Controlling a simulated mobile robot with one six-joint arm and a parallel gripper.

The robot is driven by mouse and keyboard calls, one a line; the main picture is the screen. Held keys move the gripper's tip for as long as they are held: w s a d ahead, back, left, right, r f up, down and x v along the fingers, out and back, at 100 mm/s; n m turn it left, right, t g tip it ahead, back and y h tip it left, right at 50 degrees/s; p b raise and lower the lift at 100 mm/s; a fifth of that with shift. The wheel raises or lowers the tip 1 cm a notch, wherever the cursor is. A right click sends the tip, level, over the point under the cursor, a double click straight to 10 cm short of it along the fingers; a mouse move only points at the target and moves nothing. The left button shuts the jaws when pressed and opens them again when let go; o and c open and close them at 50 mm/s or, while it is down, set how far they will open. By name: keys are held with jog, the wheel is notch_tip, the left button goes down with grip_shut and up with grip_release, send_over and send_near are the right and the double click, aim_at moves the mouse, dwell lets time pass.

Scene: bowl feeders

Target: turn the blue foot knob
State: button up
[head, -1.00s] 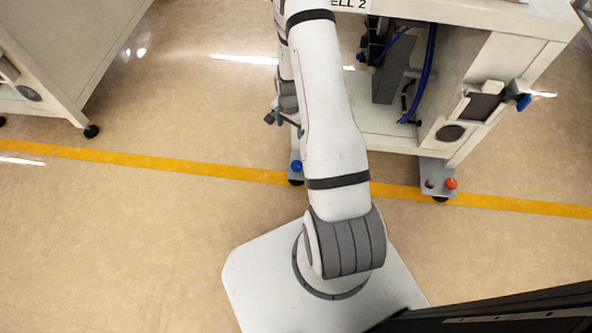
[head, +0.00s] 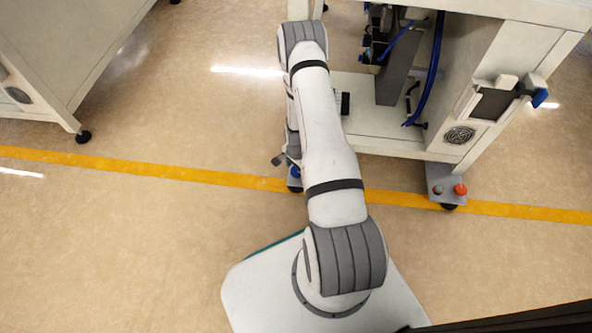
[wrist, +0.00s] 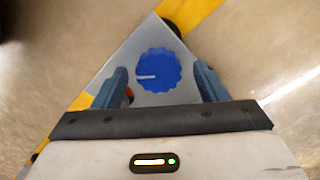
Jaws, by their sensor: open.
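The blue foot knob (wrist: 158,71) shows in the wrist view as a scalloped disc with a white line mark pointing left. It sits on a grey triangular foot plate (wrist: 137,45). My gripper (wrist: 160,80) is open, with one blue finger on each side of the knob in the picture. I see gaps between the fingers and the knob; the height between them is hard to judge. In the head view a small part of the blue knob (head: 295,171) shows beside my arm, at the cabinet's left foot. My gripper (head: 282,158) is mostly hidden there behind my arm.
The cabinet (head: 385,125) stands behind my arm, with blue hoses (head: 437,70) inside. An orange-red knob (head: 460,189) is on its right foot. A yellow floor line (head: 150,169) runs past the feet. Another cabinet (head: 75,55) stands at the left; the floor between is clear.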

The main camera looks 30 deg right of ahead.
aim_at(296, 170)
jog(key=c, duration=1)
jog(key=shift+w+n, duration=0.15)
jog(key=shift+n, duration=1.05)
jog(key=o, duration=1)
notch_tip(296, 170, up, 8)
jog(key=p, duration=0.3)
jog(key=shift+f, duration=0.1)
